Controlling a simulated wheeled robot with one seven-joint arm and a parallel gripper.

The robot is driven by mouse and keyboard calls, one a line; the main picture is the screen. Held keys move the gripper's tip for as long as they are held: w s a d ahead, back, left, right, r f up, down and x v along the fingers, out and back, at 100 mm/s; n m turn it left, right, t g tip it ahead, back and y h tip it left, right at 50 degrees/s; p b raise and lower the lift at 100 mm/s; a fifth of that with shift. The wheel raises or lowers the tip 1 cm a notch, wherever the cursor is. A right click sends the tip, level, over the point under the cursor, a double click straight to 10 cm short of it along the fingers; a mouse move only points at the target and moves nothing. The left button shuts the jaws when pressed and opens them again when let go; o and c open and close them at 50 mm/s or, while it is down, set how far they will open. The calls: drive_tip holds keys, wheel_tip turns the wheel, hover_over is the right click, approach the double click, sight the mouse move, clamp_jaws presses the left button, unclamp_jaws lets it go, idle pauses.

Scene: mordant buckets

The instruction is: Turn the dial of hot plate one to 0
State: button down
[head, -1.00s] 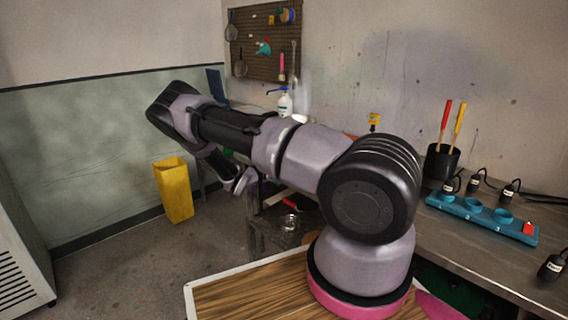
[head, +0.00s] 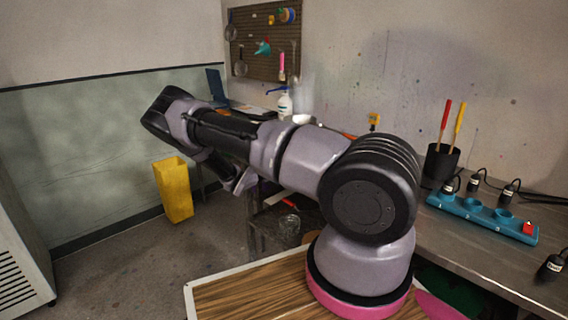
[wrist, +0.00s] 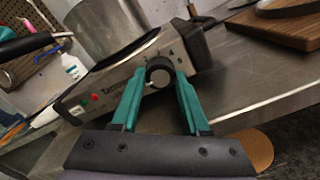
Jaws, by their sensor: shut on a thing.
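In the wrist view, the hot plate (wrist: 98,95) is a steel box with dark ends on the metal bench, with a steel pot (wrist: 105,28) on top. Its black dial (wrist: 159,72) is on the front face, with number marks around it. My gripper (wrist: 160,80) has teal fingers, one on each side of the dial, closed on it. A pale mark shows at the dial's lower left; the exact number it points to is too small to tell. In the head view my arm hides the hot plate and the gripper's fingers.
A wooden board (wrist: 285,32) lies on the bench at the upper right of the wrist view. A white bottle (wrist: 73,66) stands behind the hot plate. In the head view, a blue power strip (head: 480,214) with plugs lies on the bench, and a yellow bin (head: 174,190) stands on the floor.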

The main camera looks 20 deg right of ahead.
drive_tip(key=shift+c, duration=2)
unclamp_jaws()
drive_tip(key=shift+a, duration=0.1)
drive_tip(key=v, duration=1)
drive_tip(key=shift+a, duration=0.35)
drive_tip(key=shift+s, duration=0.15)
drive_tip(key=shift+r, duration=0.1)
